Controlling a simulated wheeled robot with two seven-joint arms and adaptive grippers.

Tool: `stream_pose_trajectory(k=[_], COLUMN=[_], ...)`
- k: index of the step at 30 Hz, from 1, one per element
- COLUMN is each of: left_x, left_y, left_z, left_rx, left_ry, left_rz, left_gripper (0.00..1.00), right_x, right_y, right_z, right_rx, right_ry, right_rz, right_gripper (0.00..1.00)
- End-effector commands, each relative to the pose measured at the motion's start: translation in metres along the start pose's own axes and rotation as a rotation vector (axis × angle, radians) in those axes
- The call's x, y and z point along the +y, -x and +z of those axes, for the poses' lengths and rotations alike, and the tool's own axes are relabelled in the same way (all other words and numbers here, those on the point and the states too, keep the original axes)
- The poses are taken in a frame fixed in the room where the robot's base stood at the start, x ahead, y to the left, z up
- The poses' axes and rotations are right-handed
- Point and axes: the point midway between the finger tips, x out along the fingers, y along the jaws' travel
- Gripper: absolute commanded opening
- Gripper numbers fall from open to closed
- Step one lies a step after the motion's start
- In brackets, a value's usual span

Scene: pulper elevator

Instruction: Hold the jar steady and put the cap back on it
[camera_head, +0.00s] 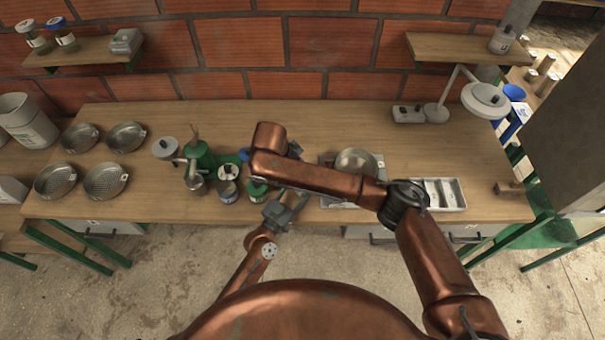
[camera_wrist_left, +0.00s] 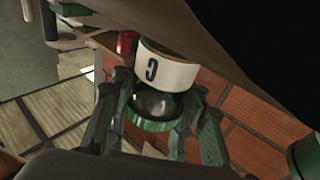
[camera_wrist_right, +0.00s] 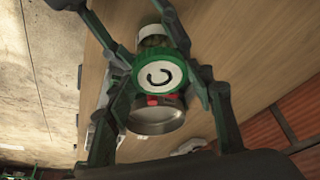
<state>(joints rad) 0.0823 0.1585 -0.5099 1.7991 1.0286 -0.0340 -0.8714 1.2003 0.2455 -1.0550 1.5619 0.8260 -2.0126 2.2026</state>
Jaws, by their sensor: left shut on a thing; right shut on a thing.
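The jar (camera_head: 257,192) is at the table's front edge, in front of my left gripper (camera_head: 271,211). In the left wrist view its white label (camera_wrist_left: 166,70) carries a C, and a dark glossy part with a green rim is beside it. My left gripper (camera_wrist_left: 155,118) is shut on the jar. In the right wrist view the green cap (camera_wrist_right: 160,75), with a C on a white disc, is between the fingers of my right gripper (camera_wrist_right: 164,92), which is shut on it. My right forearm hides this gripper in the head view. I cannot tell whether the cap touches the jar's rim.
Another jar (camera_head: 228,188) and a green hand-cranked machine (camera_head: 197,160) stand to the left. Several metal sieves (camera_head: 106,181) lie farther left. A metal bowl (camera_head: 355,163) and a tray (camera_head: 452,194) are to the right. The back middle of the table is clear.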

Motion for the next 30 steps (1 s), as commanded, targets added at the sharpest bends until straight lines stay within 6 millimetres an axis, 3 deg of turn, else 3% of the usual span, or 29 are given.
stream_pose_trajectory(k=[9,12,24,25,30], left_x=[0.0010,0.0010,0.0008,0.0008,0.0007], left_y=[0.0005,0.0006,0.0007,0.0007,0.0007], left_z=[0.0014,0.0014,0.0015,0.0015,0.0016], left_rx=[-0.002,-0.002,-0.003,-0.003,-0.003], left_ry=[0.001,0.001,0.002,0.002,0.002], left_rz=[0.002,0.002,0.001,0.001,0.001], left_gripper=[0.00,0.00,0.00,0.00,0.00], right_x=[-0.0060,-0.0064,-0.0060,-0.0060,-0.0060], right_y=[-0.0005,-0.0013,-0.0020,-0.0020,-0.0020], right_z=[-0.0050,-0.0055,-0.0058,-0.0058,-0.0052], right_rx=[0.003,0.002,0.002,0.002,0.001], right_ry=[-0.637,-0.767,-0.837,-0.837,-0.835], right_rz=[0.260,0.312,0.340,0.340,0.340], right_gripper=[0.39,0.39,0.39,0.51,0.63])
